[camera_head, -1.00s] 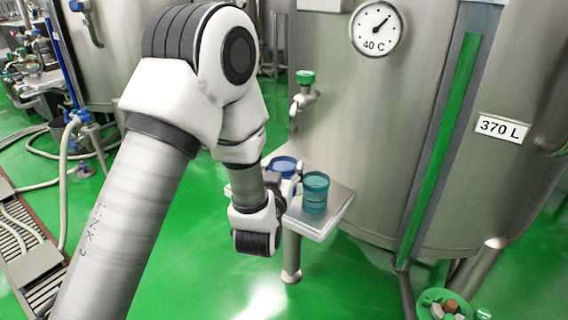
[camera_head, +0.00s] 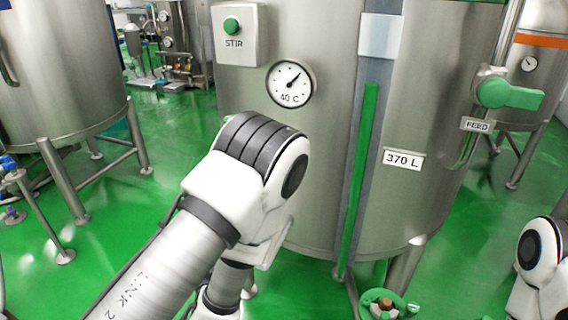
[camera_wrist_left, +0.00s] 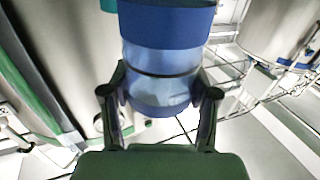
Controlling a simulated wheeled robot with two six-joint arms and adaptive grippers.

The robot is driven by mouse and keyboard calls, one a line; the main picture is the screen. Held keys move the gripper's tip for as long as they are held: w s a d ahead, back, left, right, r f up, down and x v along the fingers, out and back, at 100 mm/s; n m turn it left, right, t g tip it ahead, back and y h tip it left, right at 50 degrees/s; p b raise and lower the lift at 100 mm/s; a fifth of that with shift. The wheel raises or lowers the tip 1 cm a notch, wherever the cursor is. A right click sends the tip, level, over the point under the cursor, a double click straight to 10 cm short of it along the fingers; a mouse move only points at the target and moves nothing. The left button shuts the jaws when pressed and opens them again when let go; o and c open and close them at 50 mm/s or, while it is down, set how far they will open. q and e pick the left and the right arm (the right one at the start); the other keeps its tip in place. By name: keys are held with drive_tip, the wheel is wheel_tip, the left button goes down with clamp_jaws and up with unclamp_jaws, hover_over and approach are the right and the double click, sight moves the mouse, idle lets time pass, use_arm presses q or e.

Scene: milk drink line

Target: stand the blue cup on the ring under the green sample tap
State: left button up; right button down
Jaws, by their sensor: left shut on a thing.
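The blue cup (camera_wrist_left: 165,58) is between the two fingers of my left gripper (camera_wrist_left: 160,93) in the left wrist view. The fingers press on its sides, and the gripper is shut on it. In the head view my left arm covers the cup and the left gripper. The green sample tap and the ring do not show in the head view; my arm stands in front of that part of the tank. I cannot make out either in the wrist view. My right gripper is out of view; only part of my right arm shows at the right edge.
A large steel tank (camera_head: 330,190) with a dial gauge (camera_head: 290,83) and a green-handled feed valve (camera_head: 508,94) stands ahead. A teal thing (camera_wrist_left: 108,5) is cut off at the top of the wrist view. Open green floor (camera_head: 150,200) lies left of the tank.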

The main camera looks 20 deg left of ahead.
use_arm(q)
drive_tip(key=shift+s+a+f, duration=0.1)
drive_tip(key=shift+a+f, duration=0.05)
drive_tip(key=w+d+f+m+h+p, duration=0.1)
drive_tip(key=w+d, duration=0.1)
drive_tip(key=w+d+f+m+h+p, duration=0.1)
drive_tip(key=w+d+h, duration=0.1)
drive_tip(key=w+d+f+m+h+p, duration=0.1)
drive_tip(key=w+d+h, duration=0.1)
drive_tip(key=shift+w+d+f+t, duration=0.15)
drive_tip(key=shift+w+d+t, duration=0.15)
drive_tip(key=shift+d+t, duration=0.1)
drive_tip(key=shift+d+m+h, duration=0.25)
drive_tip(key=shift+m+h, duration=0.05)
drive_tip(key=shift+f, duration=0.1)
